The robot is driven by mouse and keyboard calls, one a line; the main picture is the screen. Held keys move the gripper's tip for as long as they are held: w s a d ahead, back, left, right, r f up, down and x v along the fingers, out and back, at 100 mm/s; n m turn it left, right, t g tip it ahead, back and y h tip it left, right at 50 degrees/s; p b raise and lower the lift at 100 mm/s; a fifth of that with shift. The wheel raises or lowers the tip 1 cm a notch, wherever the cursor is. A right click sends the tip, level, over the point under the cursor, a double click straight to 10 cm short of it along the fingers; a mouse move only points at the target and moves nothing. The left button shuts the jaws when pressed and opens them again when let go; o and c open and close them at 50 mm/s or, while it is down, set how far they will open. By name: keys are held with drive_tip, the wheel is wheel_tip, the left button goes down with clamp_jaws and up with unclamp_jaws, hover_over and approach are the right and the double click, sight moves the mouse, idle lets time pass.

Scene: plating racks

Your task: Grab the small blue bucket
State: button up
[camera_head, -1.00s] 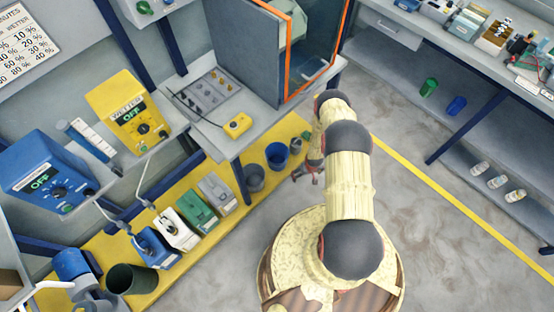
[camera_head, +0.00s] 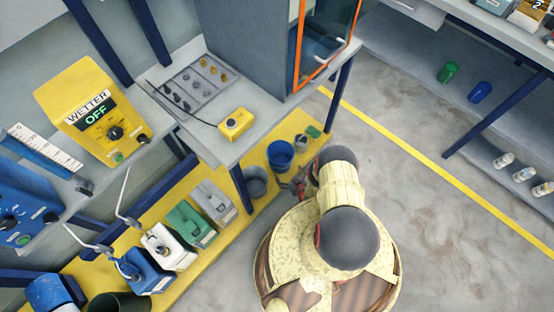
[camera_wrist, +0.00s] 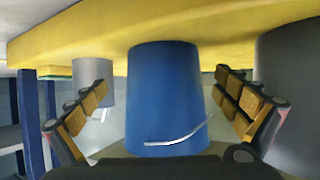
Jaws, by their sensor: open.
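The small blue bucket (camera_head: 280,155) stands on the yellow low shelf, under the grey workbench's right end. In the wrist view the blue bucket (camera_wrist: 162,90) fills the middle, with a thin pale wire handle across its wall. My gripper (camera_head: 297,187) is just in front of the bucket in the head view, partly hidden by my own arm. In the wrist view my gripper (camera_wrist: 161,84) is open, with one finger on each side of the bucket. Gaps show between the fingers and the bucket wall, so I see no grip on it.
A grey bucket (camera_head: 256,186) stands close to the left of the blue one, and a small pale container (camera_head: 300,140) sits behind it. Green (camera_head: 187,224) and white (camera_head: 168,246) canisters line the yellow shelf (camera_head: 218,245). A bench leg (camera_head: 241,188) is close by.

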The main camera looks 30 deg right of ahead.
sight(280, 158)
drive_tip(key=shift+w+a+f+t+b, duration=0.1)
drive_tip(key=shift+w+t+b, duration=0.1)
drive_tip(key=shift+w, duration=0.15)
drive_tip(key=shift+w+a+f+t+b, duration=0.1)
drive_tip(key=shift+w+t+b, duration=0.1)
drive_tip(key=shift+w, duration=0.15)
drive_tip(key=shift+w+r+b+x, duration=0.15)
drive_tip(key=shift+b+x, duration=0.35)
drive_tip(key=shift+x, duration=0.8)
drive_tip(key=shift+r+b+x, duration=0.2)
drive_tip(key=shift+b+x, duration=0.35)
drive_tip(key=shift+x, duration=0.7)
drive_tip(key=shift+w+r+b+x, duration=0.15)
drive_tip(key=shift+b+x, duration=0.35)
drive_tip(key=shift+x, duration=0.8)
drive_tip(key=shift+s, duration=0.1)
drive_tip(key=shift+c, duration=0.4)
drive_tip(key=c, duration=0.9)
drive_tip(key=shift+r, duration=0.1)
drive_tip(key=shift+c, duration=0.2)
